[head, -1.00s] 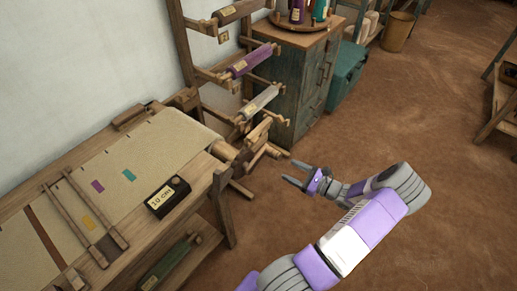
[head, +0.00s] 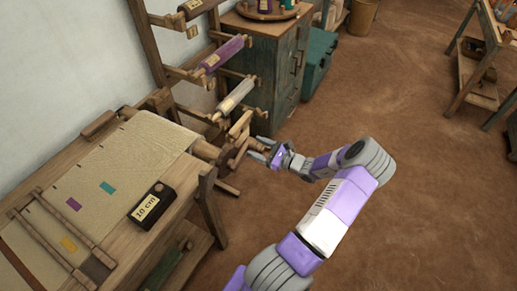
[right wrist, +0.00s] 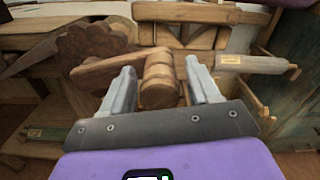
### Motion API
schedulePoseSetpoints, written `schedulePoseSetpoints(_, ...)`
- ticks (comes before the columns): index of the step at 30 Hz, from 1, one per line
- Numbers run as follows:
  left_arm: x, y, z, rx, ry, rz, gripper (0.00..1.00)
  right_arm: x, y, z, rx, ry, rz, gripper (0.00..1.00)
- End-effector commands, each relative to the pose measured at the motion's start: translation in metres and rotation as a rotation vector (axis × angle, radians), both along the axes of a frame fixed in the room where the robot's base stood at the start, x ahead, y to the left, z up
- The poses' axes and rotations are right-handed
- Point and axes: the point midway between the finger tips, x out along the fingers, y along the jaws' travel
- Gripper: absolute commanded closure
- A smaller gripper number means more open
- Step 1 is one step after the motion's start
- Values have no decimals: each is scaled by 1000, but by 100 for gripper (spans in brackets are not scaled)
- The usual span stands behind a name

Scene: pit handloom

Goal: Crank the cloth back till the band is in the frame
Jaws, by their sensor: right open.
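The beige cloth (head: 135,150) lies stretched over the loom, with purple, teal and yellow patches. Two wooden bars form a frame (head: 62,215) across it; the yellow patch lies between them. A dark brown band (head: 15,264) crosses the cloth at the lower left, outside the frame. The crank (head: 240,140) is at the cloth roller's end. My right gripper (head: 262,151) is open at the crank. In the right wrist view, the ribbed wooden crank handle (right wrist: 158,78) shows between the open fingers (right wrist: 160,88); contact cannot be told. My left gripper is out of view.
A black box labelled 10 cm (head: 152,205) sits on the loom's edge. A rack with a purple roll (head: 220,55) and a pale roll (head: 235,97) stands behind the crank, beside a green cabinet (head: 270,60).

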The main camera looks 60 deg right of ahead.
Motion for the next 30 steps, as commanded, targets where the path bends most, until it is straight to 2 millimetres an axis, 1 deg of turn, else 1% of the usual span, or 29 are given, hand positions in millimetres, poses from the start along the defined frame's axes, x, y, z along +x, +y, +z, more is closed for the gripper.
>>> schedulePoseSetpoints(3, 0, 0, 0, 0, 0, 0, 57, 0, 0, 0, 0, 0, 0, 39)
schedulePoseSetpoints(4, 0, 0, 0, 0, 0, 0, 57, 0, 0, 0, 0, 0, 0, 40)
schedulePoseSetpoints(15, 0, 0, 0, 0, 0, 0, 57, 0, 0, 0, 0, 0, 0, 97)
schedulePoseSetpoints(16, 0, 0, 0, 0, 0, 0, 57, 0, 0, 0, 0, 0, 0, 100)
schedulePoseSetpoints(25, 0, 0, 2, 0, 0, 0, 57, 0, 0, -1, 12, 1, 0, 100)
schedulePoseSetpoints(30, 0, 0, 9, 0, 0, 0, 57, 0, -1, -5, 65, 4, 1, 100)
